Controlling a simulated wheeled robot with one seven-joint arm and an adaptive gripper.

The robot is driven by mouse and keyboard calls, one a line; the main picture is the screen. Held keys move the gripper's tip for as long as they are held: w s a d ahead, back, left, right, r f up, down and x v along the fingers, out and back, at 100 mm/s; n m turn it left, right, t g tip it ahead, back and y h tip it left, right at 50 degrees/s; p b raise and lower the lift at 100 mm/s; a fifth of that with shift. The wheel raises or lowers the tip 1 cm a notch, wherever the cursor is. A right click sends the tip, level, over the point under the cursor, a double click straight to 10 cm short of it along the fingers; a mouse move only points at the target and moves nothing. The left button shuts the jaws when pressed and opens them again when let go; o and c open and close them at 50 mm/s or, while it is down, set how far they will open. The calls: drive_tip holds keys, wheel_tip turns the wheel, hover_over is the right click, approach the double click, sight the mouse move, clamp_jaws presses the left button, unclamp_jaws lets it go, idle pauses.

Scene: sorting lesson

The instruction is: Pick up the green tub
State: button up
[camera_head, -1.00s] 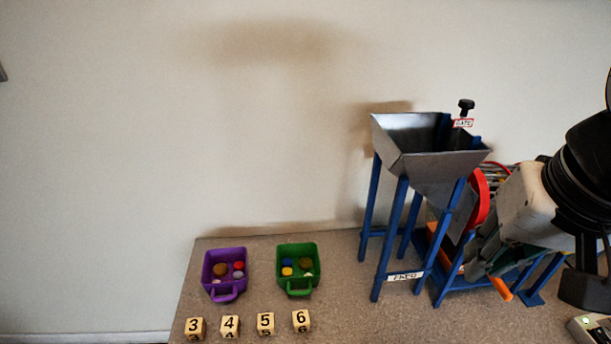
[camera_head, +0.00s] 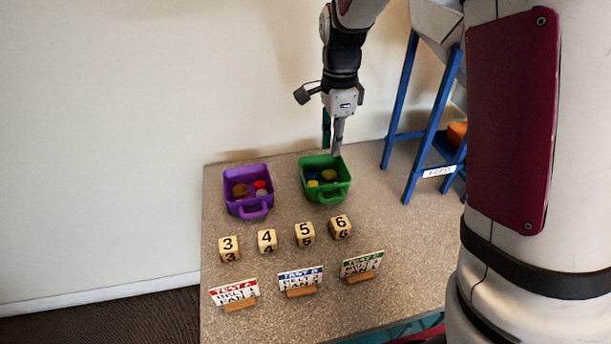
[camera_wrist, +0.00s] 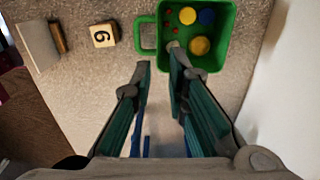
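The green tub (camera_head: 325,193) stands on the table near its back edge, with its handle toward the front and several coloured discs inside. In the wrist view the green tub (camera_wrist: 222,66) is at the top right, its handle pointing left. My gripper (camera_head: 333,150) is at the tub's back right side in the head view, fingers pointing down. In the wrist view my gripper (camera_wrist: 160,70) has its two fingers apart. One fingertip appears over the tub's lower wall edge and the other outside it. Whether they touch the wall I cannot tell.
A purple tub (camera_head: 233,205) stands left of the green one. Wooden number blocks (camera_head: 304,234) and small sign cards (camera_head: 300,280) line the front. A blue-legged hopper stand (camera_head: 432,130) is on the right. The wall is close behind the table.

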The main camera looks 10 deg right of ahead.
sight(330, 186)
wheel_tip(330, 186, down, 8)
drive_tip(key=shift+a+f+b, duration=0.1)
drive_tip(key=shift+f+b, duration=0.15)
drive_tip(key=shift+b, duration=0.5)
drive_tip(key=shift+s+f+b, duration=0.15)
drive_tip(key=shift+f+b, duration=0.55)
drive_tip(key=shift+f, duration=2)
clamp_jaws()
drive_tip(key=shift+r, duration=0.15)
